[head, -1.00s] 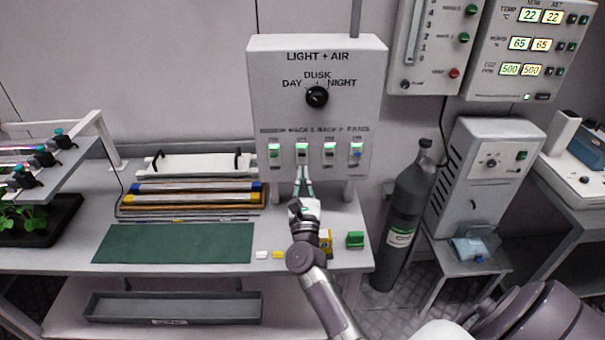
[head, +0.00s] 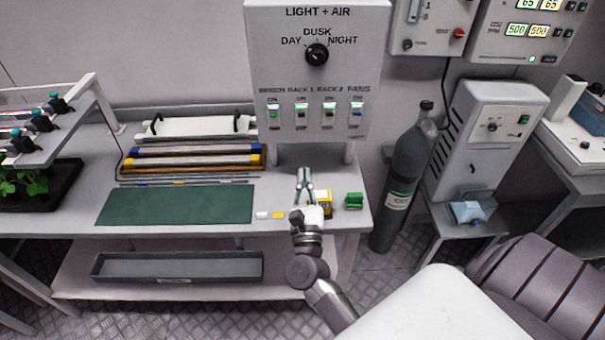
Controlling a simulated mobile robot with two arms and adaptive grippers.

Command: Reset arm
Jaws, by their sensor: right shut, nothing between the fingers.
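My right gripper (head: 304,174) is over the right part of the bench, below the light and air panel (head: 361,25). It is shut and empty, and its fingertips are apart from the panel's switches. The switches (head: 301,115) stand in a row on the lower part of the panel, with the black dial (head: 316,55) above them. My right arm reaches up from the lower right. My left gripper is not in the view.
A yellow box (head: 325,204) and a green block (head: 354,201) are right beside my right gripper. A green mat (head: 175,205) lies to the left. A dark gas cylinder (head: 406,180) stands just right of the bench (head: 85,228). A plant rack (head: 62,140) is at the far left.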

